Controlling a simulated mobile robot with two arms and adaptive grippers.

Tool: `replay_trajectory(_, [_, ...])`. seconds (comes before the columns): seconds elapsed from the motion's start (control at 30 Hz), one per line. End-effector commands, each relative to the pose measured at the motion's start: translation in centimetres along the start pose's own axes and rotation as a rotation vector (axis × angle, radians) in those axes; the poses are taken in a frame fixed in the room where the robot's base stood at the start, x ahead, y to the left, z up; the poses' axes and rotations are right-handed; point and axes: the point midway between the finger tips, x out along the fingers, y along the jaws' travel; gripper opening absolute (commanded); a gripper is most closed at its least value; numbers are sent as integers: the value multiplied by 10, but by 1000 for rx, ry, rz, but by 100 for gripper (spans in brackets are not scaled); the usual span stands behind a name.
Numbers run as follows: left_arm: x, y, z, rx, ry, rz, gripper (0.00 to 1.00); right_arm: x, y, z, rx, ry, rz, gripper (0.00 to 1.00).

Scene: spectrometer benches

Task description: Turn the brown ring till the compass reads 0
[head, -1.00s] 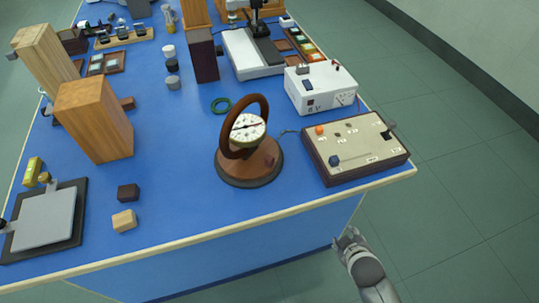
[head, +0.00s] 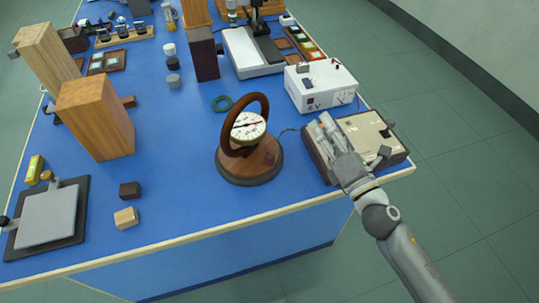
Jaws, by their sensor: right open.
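The brown ring (head: 266,104) stands upright on a round wooden base (head: 250,166) near the middle of the blue bench. The compass (head: 248,127), a pale round dial with a dark needle, sits inside the ring. The dial's figures are too small to read. My right gripper (head: 352,138) is open and empty. It is above the beige-topped switch box, to the right of the ring and apart from it. The gripper hides part of the box's left side. My left gripper is not in view.
The switch box (head: 371,131) stands at the bench's right front corner, with a white 6 V supply (head: 318,86) behind it. A wooden block (head: 96,118) stands to the left. The blue bench in front of the base is clear.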

Motion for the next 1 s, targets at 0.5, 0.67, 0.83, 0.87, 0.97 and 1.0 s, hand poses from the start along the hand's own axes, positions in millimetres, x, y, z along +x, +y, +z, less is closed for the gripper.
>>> replay_trajectory(0.5, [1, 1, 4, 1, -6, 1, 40, -3, 13, -87, -813, 368, 453, 41])
replay_trajectory(0.67, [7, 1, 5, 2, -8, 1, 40, -6, -3, -101, -813, 370, 453, 41])
replay_trajectory(0.83, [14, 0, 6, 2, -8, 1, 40, -11, -30, -123, -809, 368, 451, 41])
replay_trajectory(0.87, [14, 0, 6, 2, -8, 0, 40, -11, -34, -127, -809, 369, 451, 41])
replay_trajectory(0.97, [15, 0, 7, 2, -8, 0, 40, -12, -47, -139, -809, 366, 452, 41])
replay_trajectory(1.0, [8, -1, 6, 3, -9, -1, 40, 0, -38, -139, -812, 362, 457, 41])
